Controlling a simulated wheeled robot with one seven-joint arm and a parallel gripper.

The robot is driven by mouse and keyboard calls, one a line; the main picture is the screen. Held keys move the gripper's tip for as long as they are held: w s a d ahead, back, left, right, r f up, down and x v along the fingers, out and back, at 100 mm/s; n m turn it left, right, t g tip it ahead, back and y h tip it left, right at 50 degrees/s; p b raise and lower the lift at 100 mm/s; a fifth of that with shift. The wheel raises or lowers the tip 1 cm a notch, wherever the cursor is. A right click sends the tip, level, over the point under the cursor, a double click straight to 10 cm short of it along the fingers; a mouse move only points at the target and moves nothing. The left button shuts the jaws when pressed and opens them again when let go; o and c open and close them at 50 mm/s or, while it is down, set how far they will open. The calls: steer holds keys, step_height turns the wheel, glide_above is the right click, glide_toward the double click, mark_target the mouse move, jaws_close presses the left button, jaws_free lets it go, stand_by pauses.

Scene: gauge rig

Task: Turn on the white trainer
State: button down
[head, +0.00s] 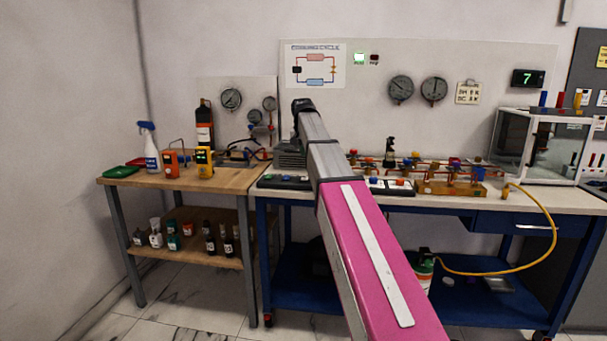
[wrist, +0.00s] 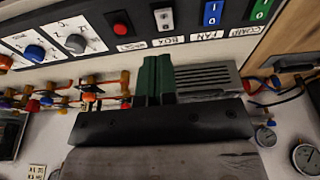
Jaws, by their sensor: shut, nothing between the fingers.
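The white trainer's upright board (head: 460,60) stands behind the blue-framed bench, with a green lamp (head: 359,58) lit and a red lamp (head: 375,60) looking dark. Its switch panel (head: 285,182) lies along the bench's front edge. In the wrist view that panel carries a red button (wrist: 120,30), a small switch or socket (wrist: 163,18), a blue rocker (wrist: 212,14) and a green rocker (wrist: 262,8). My gripper (wrist: 156,62) is shut and empty, its green fingers together just short of the panel in the picture; contact cannot be told. My arm hides part of the bench in the head view.
Copper pipework with valves (head: 455,175) and a clear box (head: 540,145) stand on the bench. A wooden table (head: 235,178) with a spray bottle (head: 149,148) stands left. A yellow hose (head: 545,235) hangs at right.

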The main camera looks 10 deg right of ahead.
mark_target(304, 179)
steer(key=r, duration=0.1)
steer(key=w+r, duration=0.1)
steer(key=r, duration=0.1)
steer(key=shift+w, duration=0.15)
steer(key=shift+f, duration=0.1)
steer(key=x, duration=0.8)
steer(key=s+x, duration=0.1)
steer(key=x, duration=0.4)
steer(key=shift+a, duration=0.15)
steer(key=shift+f, duration=0.5)
steer(key=shift+s+f, duration=0.1)
steer(key=shift+f, duration=0.2)
